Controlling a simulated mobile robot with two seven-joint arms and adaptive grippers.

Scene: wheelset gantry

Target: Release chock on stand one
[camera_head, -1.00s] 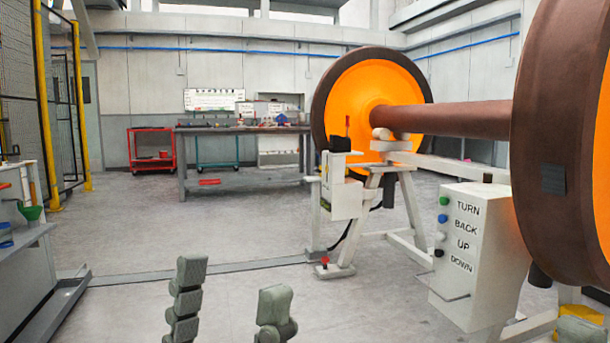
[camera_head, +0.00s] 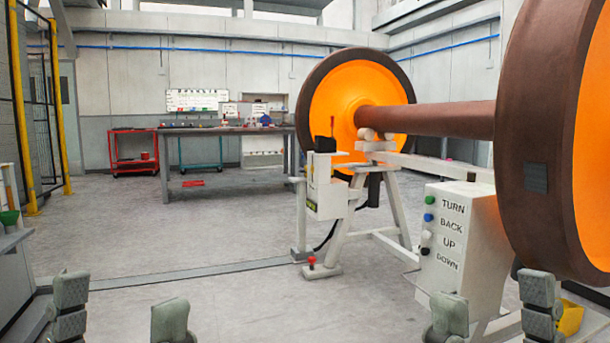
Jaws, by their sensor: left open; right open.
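My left gripper (camera_head: 120,290) is at the bottom left, its two grey-green fingers wide apart with nothing between them. My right gripper (camera_head: 493,288) is at the bottom right, also open, in front of the white control box. A yellow block (camera_head: 571,316) lies low below the near wheel, partly hidden by a right finger; I cannot tell if it is the chock. The white stand (camera_head: 325,190) by the far wheel (camera_head: 335,100) has a red lever (camera_head: 332,124) at its top and a red knob (camera_head: 311,262) at its foot. Both grippers are apart from it.
The near wheel (camera_head: 535,140) and axle (camera_head: 440,119) fill the right side. The control box (camera_head: 455,250) reads TURN, BACK, UP, DOWN. A workbench (camera_head: 228,180) and red cart (camera_head: 133,151) stand at the back. The floor in the middle is clear.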

